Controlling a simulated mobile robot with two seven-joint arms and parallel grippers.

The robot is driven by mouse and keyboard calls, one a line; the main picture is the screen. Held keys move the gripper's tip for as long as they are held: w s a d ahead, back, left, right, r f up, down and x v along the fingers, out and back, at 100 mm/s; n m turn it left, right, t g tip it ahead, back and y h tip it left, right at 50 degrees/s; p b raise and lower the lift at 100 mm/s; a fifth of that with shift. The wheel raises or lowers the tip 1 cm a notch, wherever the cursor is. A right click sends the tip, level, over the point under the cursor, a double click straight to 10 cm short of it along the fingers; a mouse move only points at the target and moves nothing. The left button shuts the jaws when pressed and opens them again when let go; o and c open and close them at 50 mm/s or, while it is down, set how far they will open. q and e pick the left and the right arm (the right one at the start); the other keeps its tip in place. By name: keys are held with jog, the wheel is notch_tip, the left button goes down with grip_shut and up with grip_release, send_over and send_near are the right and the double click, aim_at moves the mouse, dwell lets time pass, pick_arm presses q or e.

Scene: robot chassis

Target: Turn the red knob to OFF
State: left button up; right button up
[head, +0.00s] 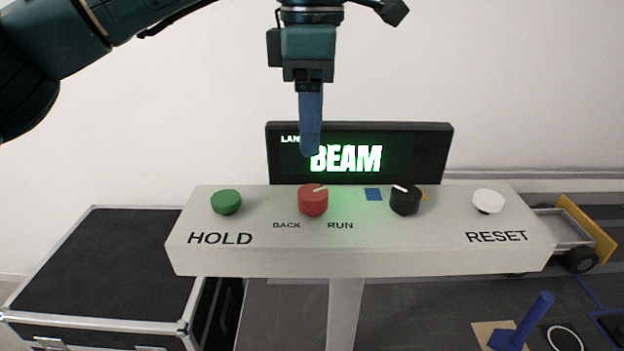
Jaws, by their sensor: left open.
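The red knob (313,201) stands on the pale control panel (360,257), left of the panel's middle. The white mark on its top points right and slightly away from me. The labels BACK and RUN are printed in front of it; I see no OFF label. My left gripper (310,150) hangs pointing down above the knob, apart from it in the picture. It is open and empty; its blue fingers line up one behind the other, so the gap does not show. It covers part of the screen. My right gripper is out of view.
A green button (226,202) marked HOLD is left of the knob. A black knob (405,200) and a white RESET button (488,202) are to its right. A lit screen (420,150) reading BEAM stands behind. A black case (100,265) is at lower left.

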aim_at(312, 192)
pick_arm(q)
notch_tip(312, 192, down, 9)
jog(key=shift+w+f, duration=0.1)
jog(key=shift+c, duration=0.3)
jog(key=c, duration=0.9)
